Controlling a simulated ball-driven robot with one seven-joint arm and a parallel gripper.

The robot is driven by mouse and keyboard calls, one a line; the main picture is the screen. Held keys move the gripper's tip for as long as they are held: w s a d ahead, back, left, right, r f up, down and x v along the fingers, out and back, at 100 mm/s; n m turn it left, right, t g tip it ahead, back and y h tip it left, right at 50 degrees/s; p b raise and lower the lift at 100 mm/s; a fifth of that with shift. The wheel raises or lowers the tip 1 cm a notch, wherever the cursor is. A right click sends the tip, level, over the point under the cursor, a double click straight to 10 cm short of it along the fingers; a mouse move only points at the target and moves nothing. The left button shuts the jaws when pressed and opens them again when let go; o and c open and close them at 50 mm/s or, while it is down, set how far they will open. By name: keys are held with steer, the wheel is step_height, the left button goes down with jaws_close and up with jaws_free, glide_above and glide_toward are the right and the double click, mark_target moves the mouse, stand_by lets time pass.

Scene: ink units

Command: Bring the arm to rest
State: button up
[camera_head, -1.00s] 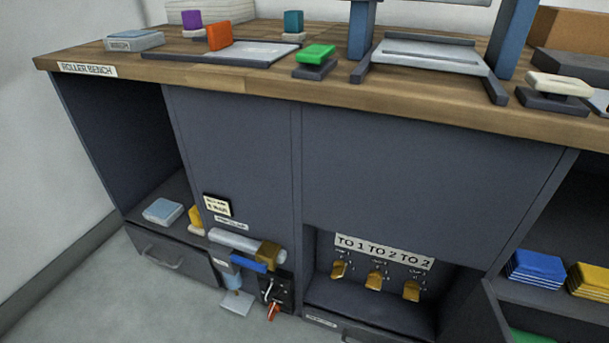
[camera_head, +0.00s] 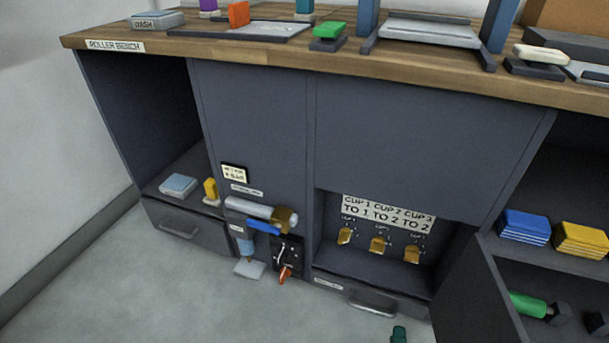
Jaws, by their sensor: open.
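The task names no object apart from my own arm. Neither my arm nor my gripper shows in the head camera view, so its pose cannot be told from here. The view faces the roller bench (camera_head: 300,60), a dark cabinet with a wooden top.
A cabinet door (camera_head: 478,295) stands open at the lower right, by a shelf with blue packs (camera_head: 524,228) and yellow packs (camera_head: 581,240). A recess holds brass taps (camera_head: 380,245). Grey floor (camera_head: 190,300) is clear at left.

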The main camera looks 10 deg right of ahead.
steer(key=a+r+n+g+y, duration=0.3)
steer(key=a+n+g+y, duration=0.2)
steer(key=a+n+y, duration=0.75)
steer(key=s+d+r+n+g+h+p, duration=0.1)
steer(key=s+d+r+n+g+h, duration=0.1)
steer(key=s+d+r+n+g, duration=0.3)
steer(key=s+d+n+g+h+p, duration=0.1)
steer(key=s+d+g+h, duration=0.1)
steer(key=s, duration=0.4)
steer(key=s+d+r+n+g+h, duration=0.1)
steer(key=s+d+r+n+g, duration=0.25)
steer(key=s, duration=0.25)
step_height(320, 180, up, 36)
steer(key=p, duration=3.7)
steer(key=shift+d+f, duration=0.25)
steer(key=shift+d, duration=0.05)
steer(key=shift+t, duration=0.25)
